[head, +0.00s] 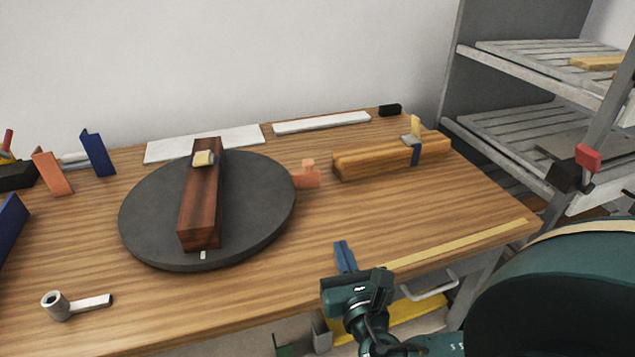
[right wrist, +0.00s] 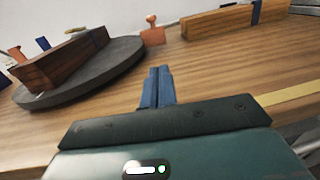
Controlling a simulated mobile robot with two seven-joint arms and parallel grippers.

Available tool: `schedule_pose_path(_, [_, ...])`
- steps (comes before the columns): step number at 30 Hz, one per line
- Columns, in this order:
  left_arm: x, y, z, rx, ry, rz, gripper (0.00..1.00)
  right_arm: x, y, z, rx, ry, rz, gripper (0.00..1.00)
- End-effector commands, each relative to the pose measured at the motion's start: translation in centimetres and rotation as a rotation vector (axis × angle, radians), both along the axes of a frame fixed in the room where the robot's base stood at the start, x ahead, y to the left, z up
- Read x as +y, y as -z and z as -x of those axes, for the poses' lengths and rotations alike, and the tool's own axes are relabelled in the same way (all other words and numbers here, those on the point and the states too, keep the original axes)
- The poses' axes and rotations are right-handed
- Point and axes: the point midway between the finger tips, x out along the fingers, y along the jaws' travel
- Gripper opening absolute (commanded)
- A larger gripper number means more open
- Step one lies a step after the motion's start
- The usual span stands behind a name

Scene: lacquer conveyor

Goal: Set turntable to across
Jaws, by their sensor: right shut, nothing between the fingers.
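The turntable (head: 270,205) is a dark grey round disc on the wooden table. A long reddish-brown wooden block (head: 200,210) lies across its middle, running from the back toward the front edge. A small cream piece (head: 203,158) sits on the block's far end, and a small white mark (head: 203,255) shows on the disc at its near end. The turntable also shows at the left of the right wrist view (right wrist: 110,62). My right gripper (head: 344,256) has blue fingers, is shut and empty, and is apart from the turntable, at the table's front edge. My left gripper is not in view.
An orange piece (head: 307,174) stands at the disc's right edge. A lighter wooden block (head: 375,158) with a blue band lies further right. A grey socket-like tool (head: 75,304) lies front left. Blue (head: 97,153) and orange (head: 51,172) pieces stand at back left. The table between disc and right gripper is clear.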

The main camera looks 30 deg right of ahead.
Motion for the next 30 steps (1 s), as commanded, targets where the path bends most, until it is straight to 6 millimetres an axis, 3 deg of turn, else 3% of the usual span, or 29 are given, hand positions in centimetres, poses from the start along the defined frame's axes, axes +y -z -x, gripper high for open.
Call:
schedule_pose_path(21, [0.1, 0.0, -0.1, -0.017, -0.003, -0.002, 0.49, -5.5, 0.0, -15.0, -0.003, 0.002, -0.001, 0.0])
schedule_pose_path(30, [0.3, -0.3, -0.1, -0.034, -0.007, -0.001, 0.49, -6.9, 0.0, -18.8, 0.0, 0.001, -0.004, 0.0])
